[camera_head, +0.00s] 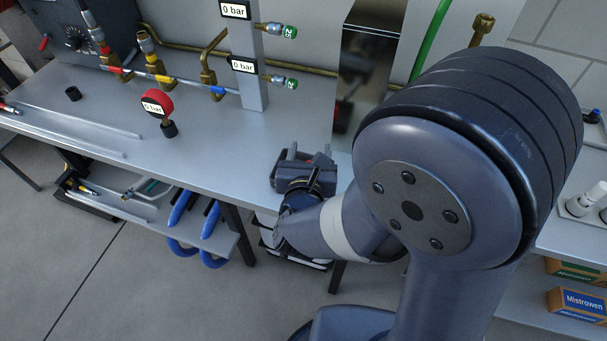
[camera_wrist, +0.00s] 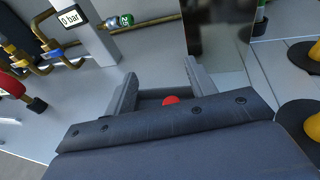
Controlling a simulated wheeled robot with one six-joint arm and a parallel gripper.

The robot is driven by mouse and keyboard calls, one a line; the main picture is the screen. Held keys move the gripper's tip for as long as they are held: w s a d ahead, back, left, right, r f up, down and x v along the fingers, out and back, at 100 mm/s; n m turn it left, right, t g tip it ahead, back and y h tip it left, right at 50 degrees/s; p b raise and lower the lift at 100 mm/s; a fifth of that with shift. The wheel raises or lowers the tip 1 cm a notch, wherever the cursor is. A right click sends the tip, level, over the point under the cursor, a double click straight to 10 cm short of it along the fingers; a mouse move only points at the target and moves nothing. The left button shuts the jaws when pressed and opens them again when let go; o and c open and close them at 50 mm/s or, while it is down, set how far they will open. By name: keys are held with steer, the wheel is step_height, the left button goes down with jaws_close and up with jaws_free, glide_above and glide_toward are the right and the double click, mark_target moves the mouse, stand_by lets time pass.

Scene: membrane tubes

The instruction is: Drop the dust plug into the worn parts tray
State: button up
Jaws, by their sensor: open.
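My gripper (camera_head: 306,153) is over the front edge of the grey bench, its two fingers apart; it also shows in the wrist view (camera_wrist: 159,80). A small red rounded piece (camera_wrist: 170,100), which looks like the dust plug, shows between the finger bases near the palm. I cannot tell whether it touches the gripper, and it is hidden in the head view. I cannot identify the worn parts tray for certain. A dark shallow tray (camera_head: 92,207) with tools stands on the lower shelf at the left, and a dark container (camera_head: 268,240) is partly hidden below the bench.
A red gauge (camera_head: 158,103), a small black cylinder (camera_head: 73,93) and clear tubes (camera_head: 75,125) are on the bench (camera_head: 215,135). A grey post (camera_head: 250,60) with pressure displays stands behind. Yellow cones on black discs (camera_wrist: 315,125) are at right.

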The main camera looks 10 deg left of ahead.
steer(key=b+v, duration=0.1)
steer(key=v, duration=0.8)
steer(key=shift+d, duration=0.1)
stand_by(0.3)
steer(key=p+x, duration=0.1)
steer(key=x, duration=0.9)
steer(key=shift+w+p, duration=0.15)
steer(key=shift+p, duration=0.2)
step_height(320, 180, up, 2)
steer(key=shift+w+r+p, duration=0.1)
steer(key=shift+w+p, duration=0.05)
steer(key=shift+p, duration=0.4)
steer(key=shift+r, duration=0.4)
steer(key=shift+f, duration=0.15)
